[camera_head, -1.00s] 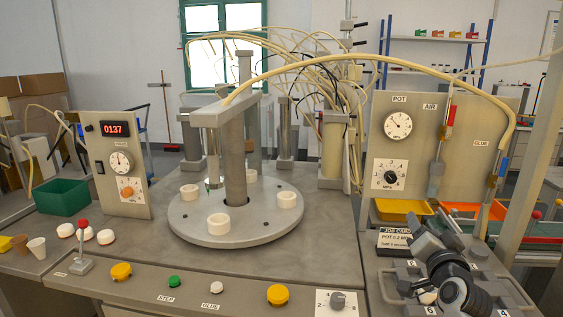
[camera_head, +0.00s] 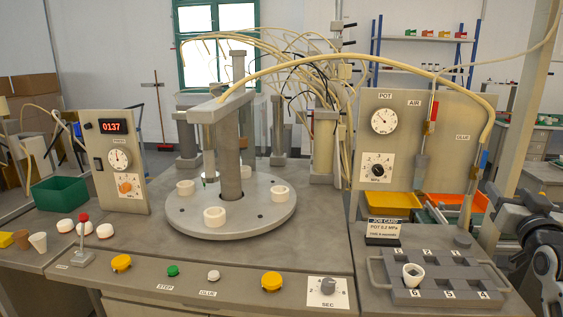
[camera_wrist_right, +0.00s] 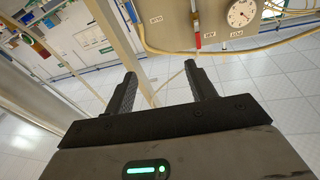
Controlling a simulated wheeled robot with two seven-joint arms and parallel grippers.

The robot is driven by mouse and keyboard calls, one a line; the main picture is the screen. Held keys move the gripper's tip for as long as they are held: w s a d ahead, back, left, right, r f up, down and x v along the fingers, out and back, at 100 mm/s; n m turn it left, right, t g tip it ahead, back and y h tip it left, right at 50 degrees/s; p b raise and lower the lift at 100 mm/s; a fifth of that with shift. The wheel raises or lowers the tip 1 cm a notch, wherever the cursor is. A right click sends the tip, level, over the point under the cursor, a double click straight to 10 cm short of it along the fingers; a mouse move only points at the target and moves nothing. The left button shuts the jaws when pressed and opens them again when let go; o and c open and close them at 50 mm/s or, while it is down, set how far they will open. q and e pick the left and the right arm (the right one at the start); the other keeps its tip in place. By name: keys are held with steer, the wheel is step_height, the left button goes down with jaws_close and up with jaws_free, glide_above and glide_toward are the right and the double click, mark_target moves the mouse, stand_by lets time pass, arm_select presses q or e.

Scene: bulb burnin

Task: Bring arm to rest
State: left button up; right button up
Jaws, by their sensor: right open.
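My right arm is at the far right edge of the head view, beside the bench. Its gripper (camera_wrist_right: 160,88) shows in the right wrist view with its two dark fingers apart and nothing between them. Behind the fingers are the tiled floor and part of the gauge panel. My left arm and gripper are not in the head view. A grey tray (camera_head: 452,300) with numbered compartments stands at the right of the bench.
A round turntable (camera_head: 245,222) carries white rings under a grey post and head. The gauge panel (camera_head: 400,160) with hoses stands behind the tray. A job card (camera_head: 384,230) stands at the tray's back left. Buttons and a SEC knob (camera_head: 328,287) line the front edge.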

steer(key=s+d+r+n+h, duration=0.1)
steer(key=s+d+r+n, duration=0.1)
steer(key=d+r, duration=0.35)
steer(key=s+a+f+n+g+y, duration=0.1)
steer(key=s+a+f+n+y, duration=0.1)
steer(key=a+f, duration=0.5)
steer(key=s+a+f+n+g+y, duration=0.2)
steer(key=a+f+n, duration=0.1)
steer(key=f, duration=0.8)
steer(key=s+a+f+n+g+y, duration=0.15)
steer(key=a+f, duration=0.25)
steer(key=f, duration=0.5)
steer(key=s+a+f+n+g+y, duration=0.2)
steer(key=s+a+f, duration=0.5)
steer(key=s+f, duration=0.3)
steer(key=s+a+f+n+g+y, duration=0.25)
steer(key=s+a+f, duration=0.45)
steer(key=s, duration=0.5)
steer(key=w+a+m, duration=0.1)
steer(key=a+m, duration=0.5)
steer(key=a, duration=0.4)
steer(key=shift+w+r+t, duration=0.15)
steer(key=shift+w+t, duration=0.05)
steer(key=shift+t, duration=0.1)
steer(key=shift+a, duration=0.1)
